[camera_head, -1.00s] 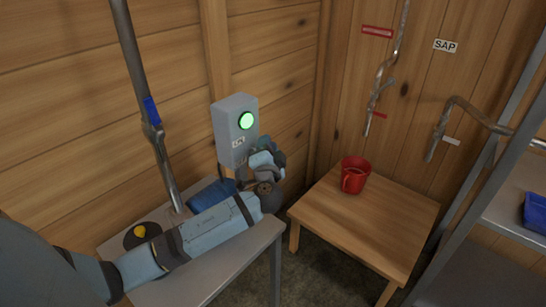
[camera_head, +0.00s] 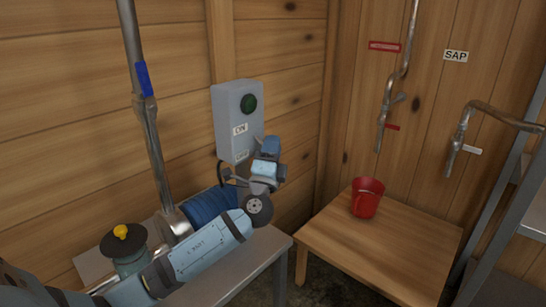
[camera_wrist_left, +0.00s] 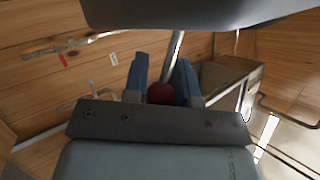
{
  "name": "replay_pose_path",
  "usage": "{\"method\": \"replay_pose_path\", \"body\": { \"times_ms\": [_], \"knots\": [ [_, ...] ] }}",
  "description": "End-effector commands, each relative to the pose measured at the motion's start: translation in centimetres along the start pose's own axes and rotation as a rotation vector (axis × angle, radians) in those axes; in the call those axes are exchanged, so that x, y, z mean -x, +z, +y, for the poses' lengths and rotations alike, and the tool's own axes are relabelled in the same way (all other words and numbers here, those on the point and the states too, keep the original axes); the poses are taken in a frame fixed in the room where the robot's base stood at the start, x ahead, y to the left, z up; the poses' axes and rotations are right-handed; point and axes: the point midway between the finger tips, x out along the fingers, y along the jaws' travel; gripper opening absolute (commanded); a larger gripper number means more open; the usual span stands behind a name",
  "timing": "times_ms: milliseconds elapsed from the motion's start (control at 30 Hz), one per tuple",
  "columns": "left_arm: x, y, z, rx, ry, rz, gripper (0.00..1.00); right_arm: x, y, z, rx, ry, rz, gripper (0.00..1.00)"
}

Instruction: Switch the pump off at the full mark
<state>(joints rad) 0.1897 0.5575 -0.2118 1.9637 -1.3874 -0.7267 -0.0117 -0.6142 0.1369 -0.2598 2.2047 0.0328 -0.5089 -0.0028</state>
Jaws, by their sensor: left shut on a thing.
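The grey switch box (camera_head: 230,112) is on the plank wall, with an ON label and a dark green lamp (camera_head: 248,104). My left gripper (camera_head: 266,153) is at the box's lower right side, partly covering a second label. In the left wrist view a round red knob (camera_wrist_left: 160,92) sits between the two blue fingers of my left gripper (camera_wrist_left: 162,80), which is shut on it. The gripper hides the knob in the head view. A metal pipe with a blue band (camera_head: 144,79) rises left of the box. My right gripper is out of view.
Pipes hang by the SAP sign (camera_head: 456,56). The table's front is clear.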

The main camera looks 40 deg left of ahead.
Motion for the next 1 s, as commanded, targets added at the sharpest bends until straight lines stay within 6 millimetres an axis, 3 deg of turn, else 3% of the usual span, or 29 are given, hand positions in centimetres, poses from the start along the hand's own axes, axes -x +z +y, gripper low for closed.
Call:
{"method": "replay_pose_path", "body": {
  "times_ms": [500, 533, 567, 867, 1000],
  "knots": [
    [0.0, 0.0, 0.1, -0.014, -0.008, 0.01, 0.0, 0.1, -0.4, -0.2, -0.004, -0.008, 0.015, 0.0],
    [0.0, 0.0, 0.1, -0.014, -0.008, 0.01, 0.32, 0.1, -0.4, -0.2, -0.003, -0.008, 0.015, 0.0],
    [0.0, 0.0, 0.1, -0.014, -0.008, 0.01, 0.37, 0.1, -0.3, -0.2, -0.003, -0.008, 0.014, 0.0],
    [0.2, 0.0, 0.1, -0.013, -0.008, 0.009, 0.37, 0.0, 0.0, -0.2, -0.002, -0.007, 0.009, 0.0],
    [1.7, 0.0, 0.3, -0.013, -0.006, 0.009, 0.37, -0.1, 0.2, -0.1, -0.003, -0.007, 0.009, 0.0]
  ]
}}
